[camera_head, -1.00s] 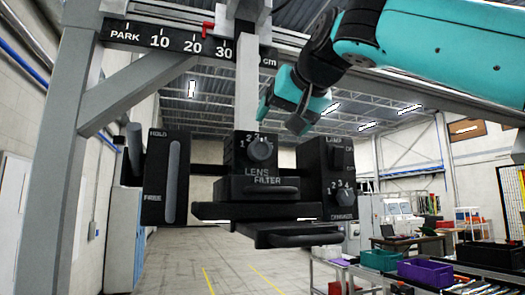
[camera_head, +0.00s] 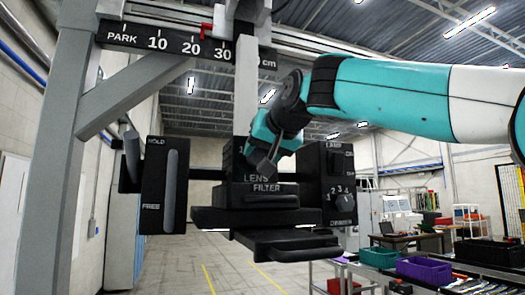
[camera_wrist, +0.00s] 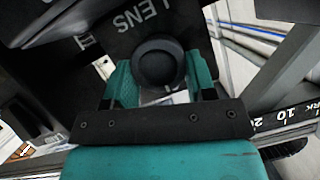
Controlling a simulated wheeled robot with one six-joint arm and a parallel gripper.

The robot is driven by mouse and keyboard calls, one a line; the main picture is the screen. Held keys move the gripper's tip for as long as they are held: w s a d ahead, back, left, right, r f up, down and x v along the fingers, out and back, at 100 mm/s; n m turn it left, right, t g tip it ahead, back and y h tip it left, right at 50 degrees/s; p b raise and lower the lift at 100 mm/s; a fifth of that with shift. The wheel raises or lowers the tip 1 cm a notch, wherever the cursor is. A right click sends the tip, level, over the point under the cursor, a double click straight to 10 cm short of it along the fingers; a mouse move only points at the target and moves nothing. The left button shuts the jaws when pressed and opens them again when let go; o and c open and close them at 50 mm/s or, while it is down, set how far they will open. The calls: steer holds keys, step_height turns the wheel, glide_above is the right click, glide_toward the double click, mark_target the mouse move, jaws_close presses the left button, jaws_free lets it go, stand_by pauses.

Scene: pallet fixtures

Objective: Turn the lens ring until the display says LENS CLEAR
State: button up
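The black lens box (camera_head: 228,160), labelled LENS with FILTER below it, hangs in the middle of the head view. Its numbered dial is mostly hidden behind my gripper (camera_head: 262,158). In the wrist view the round black lens knob (camera_wrist: 158,62) lies between the two teal fingers of my gripper (camera_wrist: 160,80). The fingers stand apart, one on each side of the knob. Whether they touch it is unclear. I see no display reading LENS CLEAR in either view.
A HOLD/FREE lever box (camera_head: 153,190) hangs to the left. Black trays (camera_head: 290,240) jut out below. A marked rail (camera_head: 170,42) with a red pointer runs above.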

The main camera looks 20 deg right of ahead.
steer(key=shift+c, duration=1.4)
steer(key=shift+a+n+h, duration=0.2)
steer(key=shift+n+h, duration=0.3)
steer(key=shift+n, duration=0.3)
steer(key=shift+n+h, duration=0.9)
steer(key=shift+n, duration=0.2)
steer(key=o, duration=0.9)
steer(key=shift+o, duration=0.2)
